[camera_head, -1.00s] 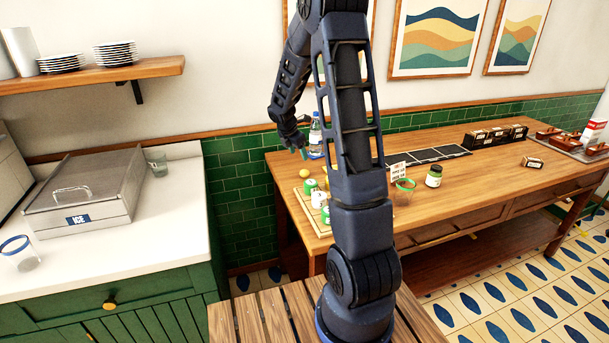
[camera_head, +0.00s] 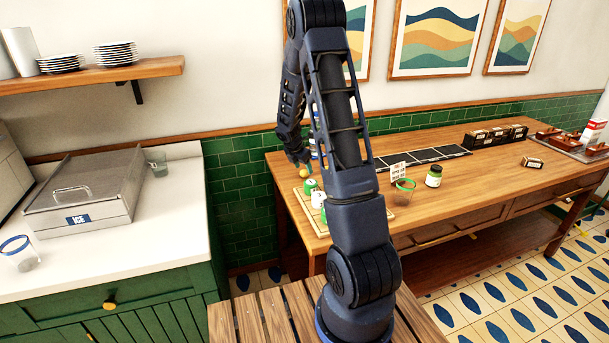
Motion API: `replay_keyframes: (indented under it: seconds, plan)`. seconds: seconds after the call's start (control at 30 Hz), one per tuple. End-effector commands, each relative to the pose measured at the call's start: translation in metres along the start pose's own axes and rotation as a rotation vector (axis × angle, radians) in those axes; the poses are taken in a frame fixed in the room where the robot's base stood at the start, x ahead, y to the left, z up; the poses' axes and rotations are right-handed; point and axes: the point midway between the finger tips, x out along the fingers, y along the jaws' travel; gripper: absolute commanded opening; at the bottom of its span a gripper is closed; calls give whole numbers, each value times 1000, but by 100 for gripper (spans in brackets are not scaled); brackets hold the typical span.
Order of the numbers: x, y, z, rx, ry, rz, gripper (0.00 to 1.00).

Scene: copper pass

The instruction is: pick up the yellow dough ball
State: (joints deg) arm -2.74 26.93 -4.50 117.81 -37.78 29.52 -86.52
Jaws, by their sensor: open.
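The yellow dough ball (camera_head: 304,173) is small in the head view, near the left end of the wooden table (camera_head: 460,190). It sits by the back of a light board (camera_head: 296,199). My gripper (camera_head: 302,164) is open and points down right at the ball, with its fingers covering the ball's upper part. I cannot tell whether the fingers touch it or are around it.
Green-and-white containers (camera_head: 318,198) stand on the board just in front of the ball. A bottle (camera_head: 313,150) is mostly hidden behind my arm. A small sign (camera_head: 398,171), a green-rimmed glass (camera_head: 403,193) and a jar (camera_head: 433,176) stand to the right.

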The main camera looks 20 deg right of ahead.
Motion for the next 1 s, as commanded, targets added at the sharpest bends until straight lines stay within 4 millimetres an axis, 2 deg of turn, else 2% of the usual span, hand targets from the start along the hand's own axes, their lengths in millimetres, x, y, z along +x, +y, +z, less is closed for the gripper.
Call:
replay_keyframes:
  seconds: [0.2,0.47,0.7,1.0]
  plan:
    - [27,0,1,1,0,-1,60]
    - [29,0,1,1,0,1,60]
    - [29,0,1,1,0,0,13]
    - [28,0,2,1,0,1,12]
